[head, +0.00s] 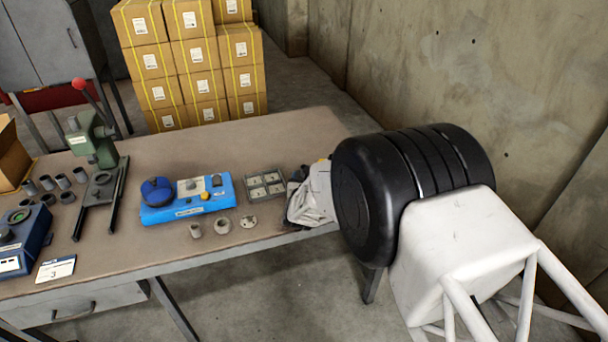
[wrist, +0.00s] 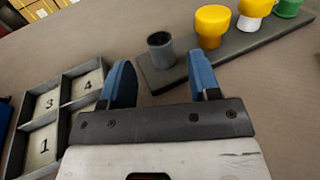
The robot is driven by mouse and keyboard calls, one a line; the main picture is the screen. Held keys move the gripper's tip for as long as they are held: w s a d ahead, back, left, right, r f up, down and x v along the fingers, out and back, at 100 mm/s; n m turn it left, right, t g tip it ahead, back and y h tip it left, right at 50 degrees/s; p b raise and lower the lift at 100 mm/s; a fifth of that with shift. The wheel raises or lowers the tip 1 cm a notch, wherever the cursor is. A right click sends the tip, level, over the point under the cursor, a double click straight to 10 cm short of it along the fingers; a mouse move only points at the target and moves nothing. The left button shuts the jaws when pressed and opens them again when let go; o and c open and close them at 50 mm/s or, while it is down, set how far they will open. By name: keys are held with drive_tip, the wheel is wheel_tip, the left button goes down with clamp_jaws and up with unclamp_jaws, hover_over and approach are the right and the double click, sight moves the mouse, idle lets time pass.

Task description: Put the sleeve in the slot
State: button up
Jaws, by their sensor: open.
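A grey hollow sleeve (wrist: 160,50) stands upright at the near end of a dark bar (wrist: 240,44) in the wrist view. My gripper (wrist: 161,76) is open, with its blue fingers apart; in the picture the sleeve lies between and just beyond the fingertips. I cannot tell the height gap. A grey tray (wrist: 42,122) with compartments is at left in the wrist view; 1, 3 and 4 are readable. The tray also shows in the head view (head: 265,185). No compartment in view holds a part. In the head view my arm hides the sleeve and bar.
Yellow, white-and-yellow and green pegs (wrist: 212,24) stand along the bar beyond the sleeve. A green press (head: 95,140) and more sleeves stand further left. The table behind the device is clear.

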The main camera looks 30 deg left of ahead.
drive_tip(key=shift+v, duration=1.75)
drive_tip(key=w+d+r+n+g+h, duration=0.1)
drive_tip(key=w+d+r+n+g, duration=0.1)
drive_tip(key=d+r+n, duration=0.4)
drive_tip(key=w+d+r+n+g, duration=0.1)
drive_tip(key=w+d+r+n, duration=0.15)
drive_tip(key=d+r, duration=0.6)
drive_tip(key=s+d+r+n+g+h, duration=0.1)
drive_tip(key=s+d+r+n+g, duration=0.2)
drive_tip(key=d+r, duration=0.35)
drive_tip(key=s+d+r+n+h, duration=0.1)
drive_tip(key=s+d+r+n, duration=0.2)
drive_tip(key=d+r+n, duration=0.35)
drive_tip(key=s+d+r+n+g+h, duration=0.1)
drive_tip(key=s+d+r+n+g, duration=0.15)
drive_tip(key=s+d, duration=0.55)
drive_tip(key=s+d+r+n+g+h, duration=0.1)
drive_tip(key=s+d+r+n, duration=0.15)
drive_tip(key=s+d, duration=0.5)
drive_tip(key=s+d+n+g+h, duration=0.1)
drive_tip(key=s+d+n, duration=0.3)
drive_tip(key=s, duration=0.6)
drive_tip(key=s+d+n+g, duration=0.3)
drive_tip(key=s+d+n, duration=0.1)
drive_tip(key=s+d, duration=0.5)
drive_tip(key=shift+s+d+h, duration=0.35)
drive_tip(key=shift+s+h, duration=0.05)
drive_tip(key=shift+s, duration=0.6)
